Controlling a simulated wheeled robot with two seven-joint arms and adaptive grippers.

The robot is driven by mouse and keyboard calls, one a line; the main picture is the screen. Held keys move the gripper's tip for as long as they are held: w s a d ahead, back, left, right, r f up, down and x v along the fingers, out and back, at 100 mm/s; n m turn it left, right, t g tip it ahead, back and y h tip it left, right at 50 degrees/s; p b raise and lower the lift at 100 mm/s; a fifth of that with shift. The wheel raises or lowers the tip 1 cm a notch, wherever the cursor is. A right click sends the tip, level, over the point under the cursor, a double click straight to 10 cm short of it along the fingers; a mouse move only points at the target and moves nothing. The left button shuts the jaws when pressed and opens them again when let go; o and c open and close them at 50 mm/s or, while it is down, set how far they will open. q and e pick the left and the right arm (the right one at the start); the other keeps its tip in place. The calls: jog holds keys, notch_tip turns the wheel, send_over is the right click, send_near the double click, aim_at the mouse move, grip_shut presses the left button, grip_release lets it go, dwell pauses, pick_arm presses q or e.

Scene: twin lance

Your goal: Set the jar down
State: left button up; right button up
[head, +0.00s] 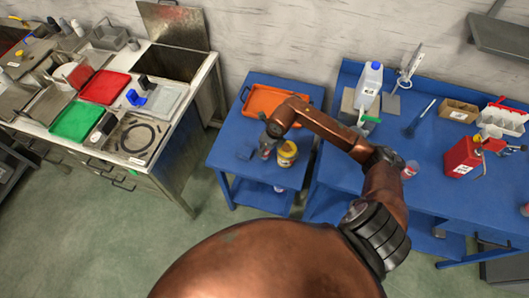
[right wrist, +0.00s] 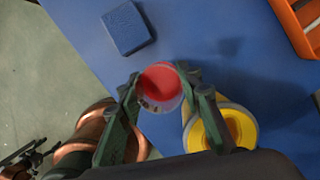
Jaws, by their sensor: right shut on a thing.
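A jar with a red top (right wrist: 160,82) is between the two fingers of my right gripper (right wrist: 160,90) in the right wrist view. The gripper is shut on it. In the head view my right gripper (head: 268,143) is over the small blue table (head: 228,140), near its front. The held jar is small and partly hidden there. I cannot tell whether its base touches the table. A yellow jar (head: 287,154) stands close to the right of the gripper; it also shows in the right wrist view (right wrist: 228,128).
A blue block (head: 245,151) lies left of the gripper. An orange tray (head: 262,101) is at the back of the small table. The larger blue table (head: 350,165) at right holds a white jug (head: 368,85), a red can (head: 462,157) and another red-and-white jar (head: 410,169).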

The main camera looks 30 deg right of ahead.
jog(key=shift+f, duration=1.5)
jog(key=shift+f, duration=0.1)
jog(key=o, duration=1.2)
jog(key=shift+o, duration=0.2)
jog(key=shift+r, duration=0.2)
jog(key=a+v, duration=0.1)
jog(key=v, duration=1.1)
jog(key=shift+s+d+p, duration=0.15)
jog(key=shift+d+p, duration=0.25)
jog(key=shift+d, duration=0.05)
jog(key=shift+f, duration=0.1)
